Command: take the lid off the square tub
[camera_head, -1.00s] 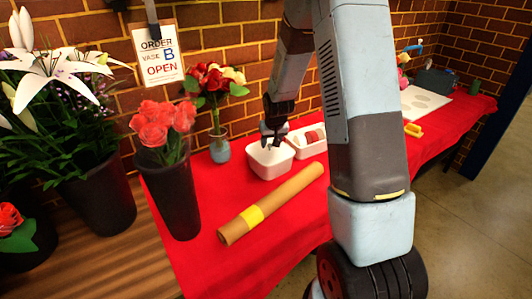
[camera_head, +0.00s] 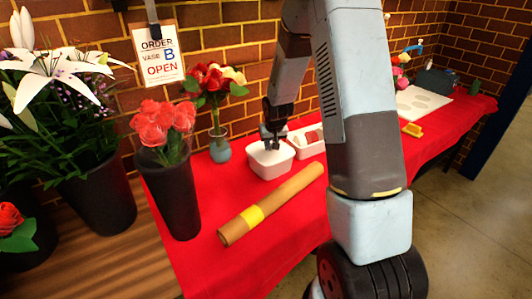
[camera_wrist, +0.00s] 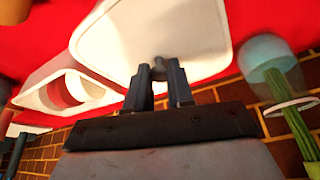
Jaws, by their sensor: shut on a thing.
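The square tub (camera_head: 269,166) is white and stands on the red cloth, left of my arm in the head view. Its white lid (camera_wrist: 135,42) fills the upper middle of the wrist view, with a small grey knob (camera_wrist: 159,66) on it. My gripper (camera_head: 272,146) points down at the lid from above. In the wrist view my gripper (camera_wrist: 160,72) has its two fingers on either side of the knob, shut on it. The lid looks level on the tub; I cannot tell if there is a gap under it.
A white divided tray (camera_head: 308,143) stands right beside the tub. A brown paper roll (camera_head: 285,196) with a yellow band lies in front. A blue vase (camera_head: 220,150) with red flowers stands to the left, and a dark bucket (camera_head: 171,200) of coral roses further left.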

